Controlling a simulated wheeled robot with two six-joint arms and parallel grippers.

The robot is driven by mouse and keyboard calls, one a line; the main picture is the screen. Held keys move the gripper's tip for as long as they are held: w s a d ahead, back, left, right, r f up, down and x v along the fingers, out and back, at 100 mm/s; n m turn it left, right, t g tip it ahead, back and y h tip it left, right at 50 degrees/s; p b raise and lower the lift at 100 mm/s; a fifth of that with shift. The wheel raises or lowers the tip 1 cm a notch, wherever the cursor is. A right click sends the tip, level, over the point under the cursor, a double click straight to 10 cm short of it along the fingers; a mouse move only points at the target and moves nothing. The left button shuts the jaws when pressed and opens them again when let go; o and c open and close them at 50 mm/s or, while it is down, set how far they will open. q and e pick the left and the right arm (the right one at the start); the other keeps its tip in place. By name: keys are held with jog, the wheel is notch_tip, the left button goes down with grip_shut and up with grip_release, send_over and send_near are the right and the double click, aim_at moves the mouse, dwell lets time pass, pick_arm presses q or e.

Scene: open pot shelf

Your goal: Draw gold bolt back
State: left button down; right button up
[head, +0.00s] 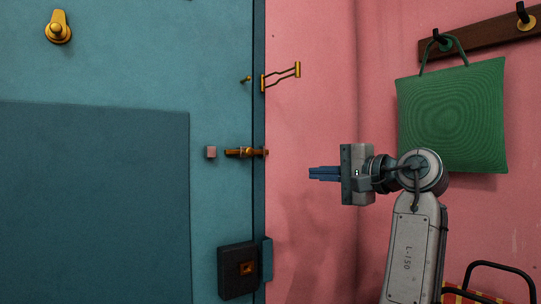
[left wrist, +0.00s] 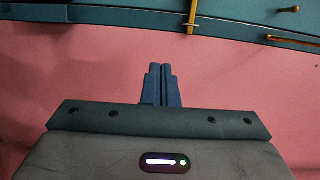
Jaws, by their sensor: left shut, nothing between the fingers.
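The gold bolt (head: 246,152) lies level on the teal door near its right edge, with its right end reaching across the seam onto the frame strip. In the left wrist view a gold bar at the top, apparently the bolt (left wrist: 192,15), crosses the teal door edge. My left gripper (head: 311,173) is shut and empty, its blue fingers pointing left at the door. It is to the right of the bolt and slightly lower in the head view, apart from it. The fingertips show in the left wrist view (left wrist: 161,67) against the pink wall. My right gripper is not in view.
A gold swing guard (head: 282,76) sits above the bolt and a dark lock box (head: 238,270) below it. A small pinkish block (head: 211,152) is left of the bolt. A green bag (head: 451,115) hangs from a hook rail at right. Pink wall is clear between gripper and door.

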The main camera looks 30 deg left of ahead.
pick_arm(q)
jog(key=shift+n+g+y, duration=0.3)
jog(key=shift+g, duration=0.1)
jog(key=r, duration=0.1)
jog(key=s+d+r, duration=0.1)
jog(key=r, duration=0.1)
jog(key=s+r, duration=0.1)
jog(key=shift+s+d+r, duration=0.1)
jog(key=shift+d+r, duration=0.05)
jog(key=shift+r, duration=0.1)
